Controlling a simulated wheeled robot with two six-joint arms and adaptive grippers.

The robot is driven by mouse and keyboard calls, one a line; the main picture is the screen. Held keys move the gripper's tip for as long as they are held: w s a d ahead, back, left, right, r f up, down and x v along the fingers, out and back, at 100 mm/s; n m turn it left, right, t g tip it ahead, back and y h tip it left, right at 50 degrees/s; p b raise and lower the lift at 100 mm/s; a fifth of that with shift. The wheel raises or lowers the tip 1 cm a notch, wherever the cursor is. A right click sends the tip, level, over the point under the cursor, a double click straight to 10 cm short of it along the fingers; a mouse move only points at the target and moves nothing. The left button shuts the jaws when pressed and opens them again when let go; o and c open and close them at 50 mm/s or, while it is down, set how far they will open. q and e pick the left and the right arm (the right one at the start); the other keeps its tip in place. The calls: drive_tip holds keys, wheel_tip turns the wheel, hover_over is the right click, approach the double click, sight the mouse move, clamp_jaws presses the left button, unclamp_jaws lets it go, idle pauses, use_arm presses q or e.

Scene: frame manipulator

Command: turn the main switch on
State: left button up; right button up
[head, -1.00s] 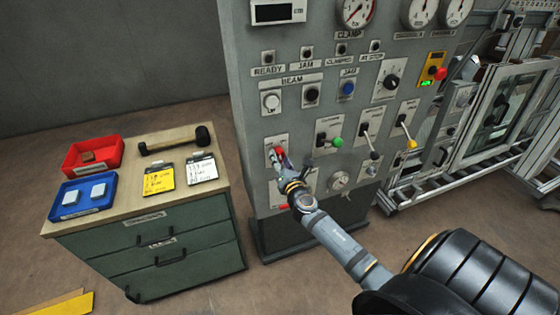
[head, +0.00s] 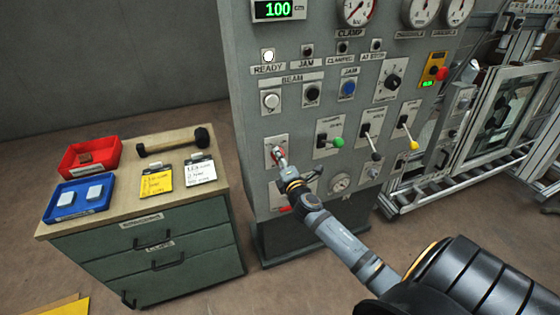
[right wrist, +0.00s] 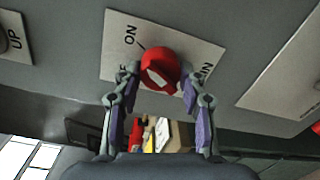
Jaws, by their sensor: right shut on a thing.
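The main switch is a red rotary knob (right wrist: 158,68) on a light label plate (right wrist: 120,45) marked ON, seen in the right wrist view. Its white mark faces the camera, and a dark pointer line shows near the ON lettering. My right gripper (right wrist: 155,90) has one finger on each side of the knob and is shut on it. In the head view the same gripper (head: 281,158) is at the switch plate (head: 270,146) on the grey cabinet and hides most of the knob. My left gripper is not in view.
The cabinet (head: 240,90) carries a lit display (head: 278,10) reading 100 and a lit white READY lamp (head: 268,56). A drawer unit (head: 150,250) with trays stands left.

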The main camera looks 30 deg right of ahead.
idle(0.4)
drive_tip(key=o, duration=1.1)
drive_tip(key=shift+o, duration=0.2)
drive_tip(key=v, duration=1.2)
